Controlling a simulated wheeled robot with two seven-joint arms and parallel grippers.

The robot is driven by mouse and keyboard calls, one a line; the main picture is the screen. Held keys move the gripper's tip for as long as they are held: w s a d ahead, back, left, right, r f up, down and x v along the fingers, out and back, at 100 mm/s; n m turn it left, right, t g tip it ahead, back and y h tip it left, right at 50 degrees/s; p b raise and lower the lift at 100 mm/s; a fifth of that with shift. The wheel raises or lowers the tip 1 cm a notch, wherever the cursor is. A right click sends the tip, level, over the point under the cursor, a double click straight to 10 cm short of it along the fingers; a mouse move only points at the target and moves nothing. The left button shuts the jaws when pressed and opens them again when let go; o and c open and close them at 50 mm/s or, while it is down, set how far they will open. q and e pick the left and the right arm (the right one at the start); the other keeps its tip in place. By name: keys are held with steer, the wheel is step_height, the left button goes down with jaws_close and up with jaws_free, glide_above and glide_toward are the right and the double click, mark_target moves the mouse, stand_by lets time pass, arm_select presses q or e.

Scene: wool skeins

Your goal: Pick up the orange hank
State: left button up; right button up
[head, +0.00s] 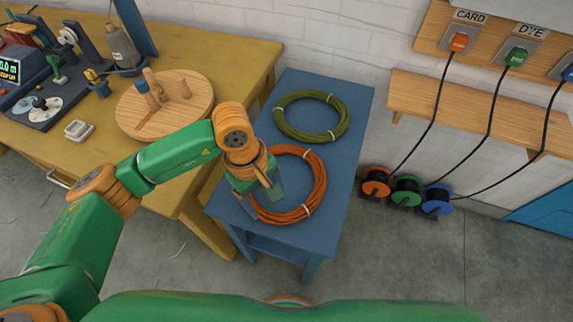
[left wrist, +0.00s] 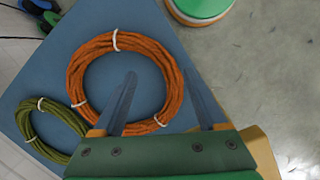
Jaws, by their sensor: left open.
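The orange hank (head: 320,182) is a coiled ring with white ties, lying flat on the front part of the blue table (head: 360,97). It also shows in the left wrist view (left wrist: 76,72). My left gripper (head: 263,203) is open and empty, pointing down over the left side of the ring. In the left wrist view, one finger of the gripper (left wrist: 159,78) is over the inside of the ring and the other is outside it, with a strand section between them. I cannot tell how high the fingertips are. My right gripper is not in view.
A green hank (head: 345,119) lies behind the orange one on the same table. A yellow workbench (head: 215,70) with a round wooden pegged board (head: 190,112) stands to the left. Cable reels (head: 406,188) sit on the floor at right.

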mark_target(254, 205)
arm_select(q)
steer(key=a, duration=0.2)
steer(key=w+a+y, duration=0.1)
steer(key=shift+a+t+y, duration=0.3)
steer(key=shift+a+t, duration=0.05)
steer(key=shift+t, duration=0.05)
steer(key=f, duration=0.4)
steer(key=f+p, duration=0.1)
steer(key=f, duration=0.1)
steer(key=shift+w+d+f, duration=0.1)
steer(key=shift+w+f, duration=0.15)
jaws_close()
